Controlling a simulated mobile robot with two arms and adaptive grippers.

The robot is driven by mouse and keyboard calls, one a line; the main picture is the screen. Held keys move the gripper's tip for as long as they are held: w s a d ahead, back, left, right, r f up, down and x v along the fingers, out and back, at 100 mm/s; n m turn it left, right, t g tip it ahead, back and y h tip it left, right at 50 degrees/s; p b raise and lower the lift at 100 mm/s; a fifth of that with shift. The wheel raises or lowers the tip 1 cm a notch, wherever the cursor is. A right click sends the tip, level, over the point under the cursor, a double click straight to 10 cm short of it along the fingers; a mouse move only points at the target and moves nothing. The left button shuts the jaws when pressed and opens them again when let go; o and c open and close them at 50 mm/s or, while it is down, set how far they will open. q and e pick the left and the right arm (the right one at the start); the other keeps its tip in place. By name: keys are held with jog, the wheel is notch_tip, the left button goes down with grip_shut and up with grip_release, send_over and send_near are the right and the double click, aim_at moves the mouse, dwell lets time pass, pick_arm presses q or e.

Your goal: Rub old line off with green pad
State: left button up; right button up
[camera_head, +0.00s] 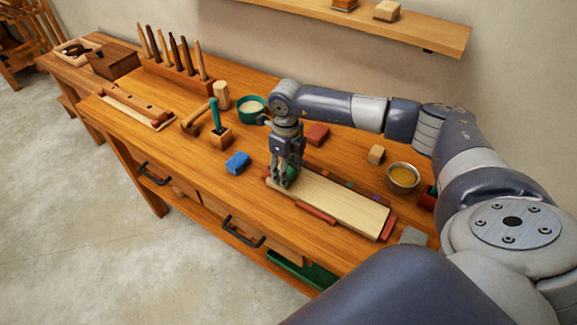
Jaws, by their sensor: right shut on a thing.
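My right gripper (283,183) points down at the left end of a pale wooden board (343,205) on the workbench. It is shut on the green pad (292,172), which shows only partly behind the fingers. The pad is at or just above the board's left end; I cannot tell if it touches. No old line can be made out on the board from here. My left gripper is not in view.
A blue block (237,162) lies left of the gripper. A green bowl (252,106), a red block (318,134) and a metal bowl (403,177) stand on the bench. Reddish strips (315,213) border the board. A tool rack (180,72) stands at the back left.

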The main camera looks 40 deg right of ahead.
jog(key=shift+r+p, duration=0.55)
jog(key=shift+r, duration=0.2)
jog(key=shift+r+p, duration=1.3)
jog(key=shift+r, duration=1)
